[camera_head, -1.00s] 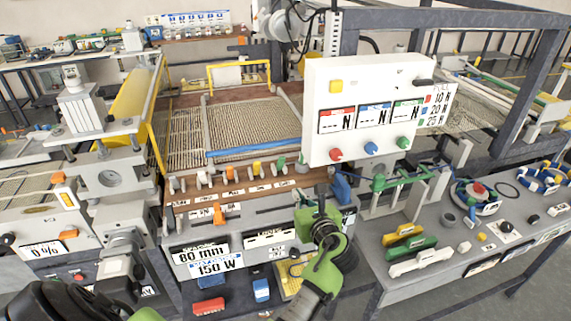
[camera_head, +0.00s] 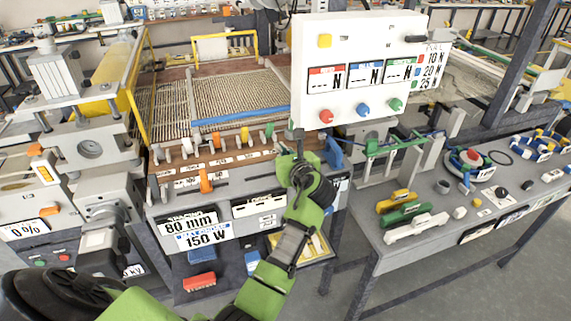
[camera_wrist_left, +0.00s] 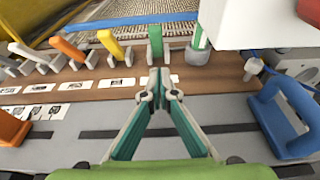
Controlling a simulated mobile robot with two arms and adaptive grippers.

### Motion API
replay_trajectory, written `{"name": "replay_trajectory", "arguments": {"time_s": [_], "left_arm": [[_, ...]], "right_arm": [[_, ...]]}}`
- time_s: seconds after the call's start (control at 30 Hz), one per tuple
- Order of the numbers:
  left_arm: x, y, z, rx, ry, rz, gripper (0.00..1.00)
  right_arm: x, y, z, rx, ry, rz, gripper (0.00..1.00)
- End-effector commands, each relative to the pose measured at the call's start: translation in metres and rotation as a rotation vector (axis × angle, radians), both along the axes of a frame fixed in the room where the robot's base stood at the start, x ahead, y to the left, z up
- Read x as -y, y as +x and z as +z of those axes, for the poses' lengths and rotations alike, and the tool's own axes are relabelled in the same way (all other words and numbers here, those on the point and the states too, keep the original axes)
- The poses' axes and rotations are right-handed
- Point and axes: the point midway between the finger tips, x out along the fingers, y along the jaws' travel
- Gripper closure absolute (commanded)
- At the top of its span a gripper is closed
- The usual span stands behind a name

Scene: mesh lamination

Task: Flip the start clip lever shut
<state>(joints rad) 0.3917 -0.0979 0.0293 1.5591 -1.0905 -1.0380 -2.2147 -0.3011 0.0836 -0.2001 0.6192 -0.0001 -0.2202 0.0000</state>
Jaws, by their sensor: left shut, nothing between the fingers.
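A row of small clip levers stands on the brown strip of the machine. In the left wrist view they include a white lever (camera_wrist_left: 25,52), an orange lever (camera_wrist_left: 68,48), a yellow lever (camera_wrist_left: 110,43) and an upright green lever (camera_wrist_left: 154,42). I cannot read which one is labelled as the start clip. My left gripper (camera_wrist_left: 158,90) is shut and empty. Its tips are over the brown strip, in front of the green lever and apart from it in the picture. In the head view the left gripper (camera_head: 299,140) is at the right end of the row. My right gripper is not in view.
A blue handle (camera_head: 332,153) stands right of the gripper. The white control box (camera_head: 355,70) overhangs close behind. A grey bench (camera_head: 400,265) with several parts is at right.

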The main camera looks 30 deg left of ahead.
Motion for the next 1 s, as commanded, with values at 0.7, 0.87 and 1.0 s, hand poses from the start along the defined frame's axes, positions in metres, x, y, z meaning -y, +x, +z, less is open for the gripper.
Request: {"name": "replay_trajectory", "arguments": {"time_s": [0.7,0.87,1.0], "left_arm": [[-0.041,0.035,0.015,-0.001,0.001,0.000,1.00],[-0.041,0.035,0.015,-0.001,0.001,0.000,1.00],[-0.041,0.039,0.017,-0.001,0.001,0.000,1.00]], "right_arm": [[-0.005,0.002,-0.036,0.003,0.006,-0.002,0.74],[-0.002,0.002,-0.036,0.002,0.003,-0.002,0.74],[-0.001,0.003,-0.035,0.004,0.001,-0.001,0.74]]}}
